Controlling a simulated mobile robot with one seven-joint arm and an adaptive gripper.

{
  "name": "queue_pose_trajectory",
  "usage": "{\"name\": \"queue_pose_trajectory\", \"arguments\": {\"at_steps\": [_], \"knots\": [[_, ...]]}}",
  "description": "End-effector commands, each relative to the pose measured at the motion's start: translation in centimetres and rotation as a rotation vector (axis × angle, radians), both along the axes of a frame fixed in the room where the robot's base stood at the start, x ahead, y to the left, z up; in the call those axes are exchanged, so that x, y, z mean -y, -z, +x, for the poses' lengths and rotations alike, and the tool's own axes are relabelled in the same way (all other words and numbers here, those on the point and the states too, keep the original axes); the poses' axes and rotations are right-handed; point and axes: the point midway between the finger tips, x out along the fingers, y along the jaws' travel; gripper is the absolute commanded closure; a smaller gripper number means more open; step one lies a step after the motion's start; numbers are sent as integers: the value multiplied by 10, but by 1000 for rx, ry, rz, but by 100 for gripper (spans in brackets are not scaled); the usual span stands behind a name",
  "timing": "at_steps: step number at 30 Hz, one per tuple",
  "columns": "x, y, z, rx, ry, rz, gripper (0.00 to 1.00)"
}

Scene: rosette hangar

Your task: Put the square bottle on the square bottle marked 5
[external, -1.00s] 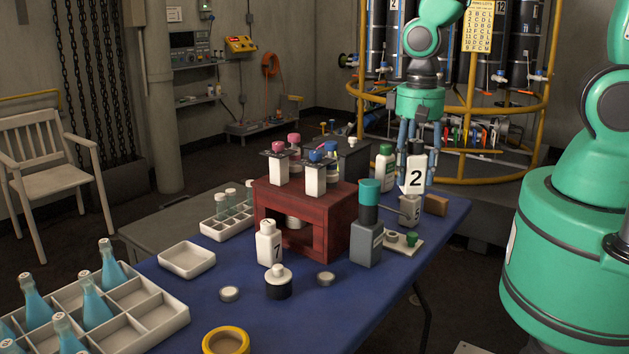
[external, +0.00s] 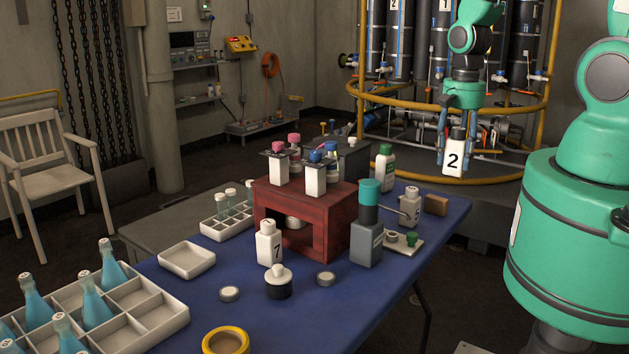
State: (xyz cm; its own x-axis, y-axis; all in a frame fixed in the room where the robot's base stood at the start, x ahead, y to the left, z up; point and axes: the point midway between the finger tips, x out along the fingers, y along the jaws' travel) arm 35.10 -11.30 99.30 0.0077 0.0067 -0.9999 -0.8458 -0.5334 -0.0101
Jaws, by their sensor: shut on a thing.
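Another white square bottle, marked 7 (external: 269,248), stands in front of the red stand.
A grey bottle with a teal cap (external: 367,238), a small tray with a green-capped item (external: 405,246), a green-and-white bottle (external: 385,167) and a brown block (external: 436,205) surround bottle 5. The red stand (external: 330,222) holds several capped bottles.

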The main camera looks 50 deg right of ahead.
Motion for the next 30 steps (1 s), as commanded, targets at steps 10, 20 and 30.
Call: {"name": "queue_pose_trajectory", "arguments": {"at_steps": [10,20,30], "knots": [[18,19,-13,-5,81,2,86],[18,48,-12,-1,81,0,86],[18,50,-11,0,80,0,86]]}}
